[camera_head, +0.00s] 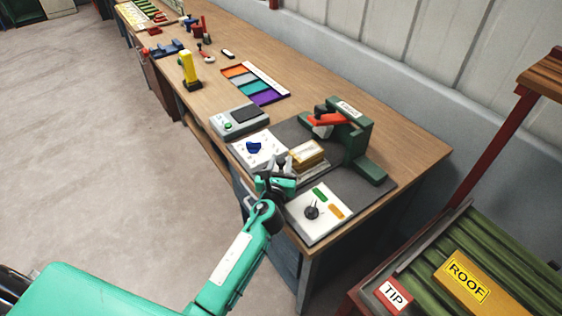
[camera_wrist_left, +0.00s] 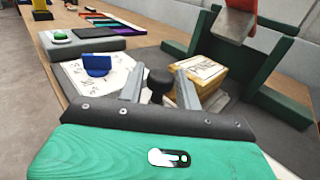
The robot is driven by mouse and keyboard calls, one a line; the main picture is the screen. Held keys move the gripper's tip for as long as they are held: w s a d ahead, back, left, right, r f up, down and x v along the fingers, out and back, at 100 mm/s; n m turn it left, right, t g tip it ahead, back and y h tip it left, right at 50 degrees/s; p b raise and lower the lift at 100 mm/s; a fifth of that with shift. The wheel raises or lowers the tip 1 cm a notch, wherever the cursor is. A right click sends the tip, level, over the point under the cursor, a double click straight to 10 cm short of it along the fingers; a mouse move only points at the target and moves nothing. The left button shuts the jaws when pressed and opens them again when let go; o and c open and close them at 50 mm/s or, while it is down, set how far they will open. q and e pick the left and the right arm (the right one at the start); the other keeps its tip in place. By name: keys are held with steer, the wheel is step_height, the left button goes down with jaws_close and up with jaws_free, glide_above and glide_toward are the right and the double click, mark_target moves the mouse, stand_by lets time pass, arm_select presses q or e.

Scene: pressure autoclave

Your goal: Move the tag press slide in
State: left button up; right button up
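The tag press (camera_head: 350,135) is a green frame with a red lever (camera_head: 327,120), on a dark mat. It also shows at the upper right of the left wrist view (camera_wrist_left: 272,62). Its slide carries a yellow block with a pale label on top (camera_head: 308,153), which sits in front of the press frame; the block also shows in the left wrist view (camera_wrist_left: 200,72). A black knob (camera_wrist_left: 160,82) stands in front of the block. My left gripper (camera_head: 281,168) is open, with its fingers on either side of the knob and visible gaps between. My right gripper is out of view.
A white plate with a blue knob (camera_head: 255,148) lies left of the gripper, and a white plate with a black dial (camera_head: 312,211) lies right. A grey box with a green button (camera_head: 239,121) and a coloured strip tray (camera_head: 256,83) are farther back. A roller rack (camera_head: 500,262) stands right.

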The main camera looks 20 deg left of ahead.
arm_select(q)
steer(key=shift+w, duration=0.1)
jaws_close()
steer(key=shift+w+d+b, duration=0.2)
steer(key=shift+w+d, duration=0.4)
steer(key=shift+w, duration=0.2)
steer(key=shift+w+d+b, duration=0.2)
steer(key=shift+w+d, duration=0.4)
steer(key=shift+w, duration=0.15)
steer(key=shift+r, duration=0.1)
jaws_free()
steer(key=shift+w+d, duration=0.1)
steer(key=shift+d, duration=0.05)
